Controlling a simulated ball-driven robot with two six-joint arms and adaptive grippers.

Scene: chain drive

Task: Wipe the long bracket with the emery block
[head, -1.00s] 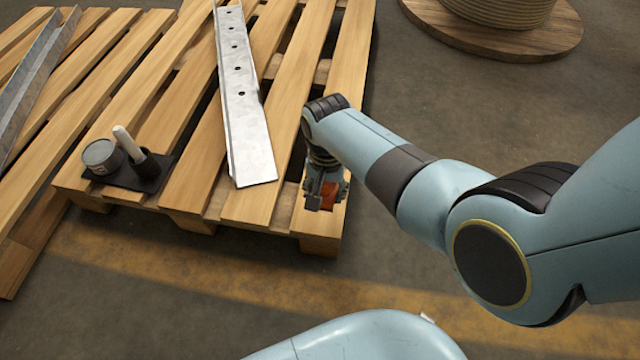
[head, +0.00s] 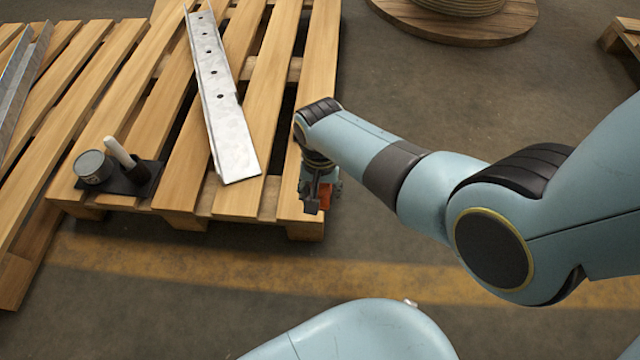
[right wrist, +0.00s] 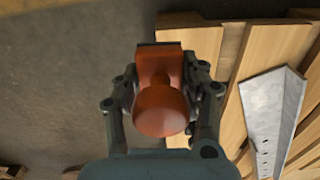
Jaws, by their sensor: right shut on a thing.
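The long bracket (head: 221,100) is a grey metal channel with a row of holes, lying along the pallet slats left of my right gripper. Its near end also shows at the right of the right wrist view (right wrist: 272,105). My right gripper (head: 316,200) is shut on the emery block (head: 324,196), apart from the bracket, at the pallet's near right corner. In the right wrist view the emery block (right wrist: 160,105) is orange-red with a round knob, between the two fingers. Its underside is hidden. My left gripper is not in view.
The wooden pallet (head: 272,110) carries a dark tray (head: 128,188) with a round tin (head: 93,168) and a white-handled tool (head: 119,152) at its left. Another metal channel (head: 22,85) lies far left. A cable spool (head: 460,28) stands at the back. Floor right of the pallet is clear.

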